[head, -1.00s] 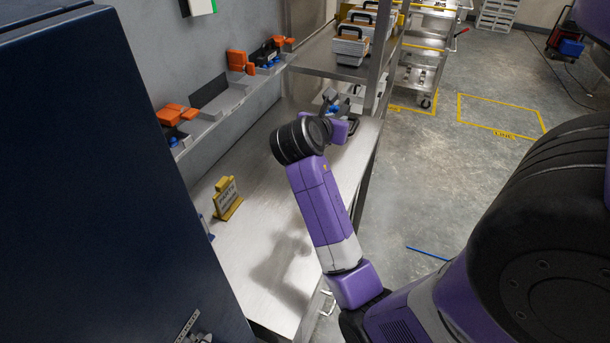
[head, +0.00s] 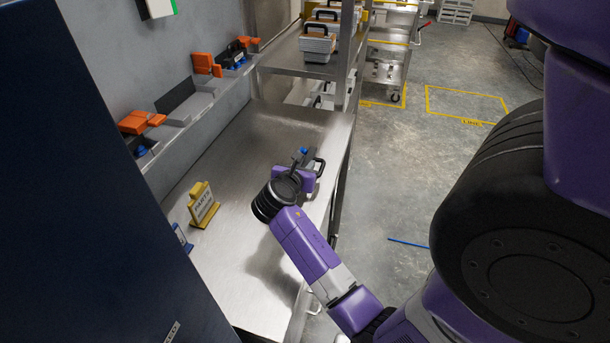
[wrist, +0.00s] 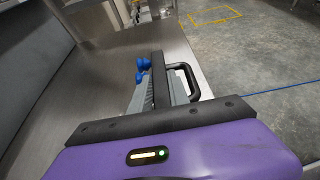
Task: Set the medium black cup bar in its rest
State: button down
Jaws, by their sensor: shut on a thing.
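My gripper (head: 303,163) is over the right side of the metal table, near its right edge. In the wrist view its grey fingers (wrist: 158,88) are shut on a dark bar with blue cups (wrist: 157,68), which I take to be the medium black cup bar. A black loop handle (wrist: 193,82) shows at its right. In the head view the bar is small and partly hidden by my wrist; a blue cup (head: 304,150) shows. I cannot tell which place is its rest; the wall ledge (head: 200,104) holds a dark flat plate (head: 176,95) in its middle stretch.
Orange pieces (head: 140,121) and a dark piece with blue parts (head: 234,56) sit on the ledge. A yellow parts sign (head: 203,205) stands on the metal table (head: 240,150). A rack with boxes (head: 317,45) is at the far end. The table's middle is clear.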

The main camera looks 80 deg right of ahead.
jog(key=shift+f, duration=1.85)
jog(key=shift+f, duration=0.1)
jog(key=c, duration=1.3)
grip_release()
jog(key=shift+o, duration=0.2)
jog(key=v, duration=1.2)
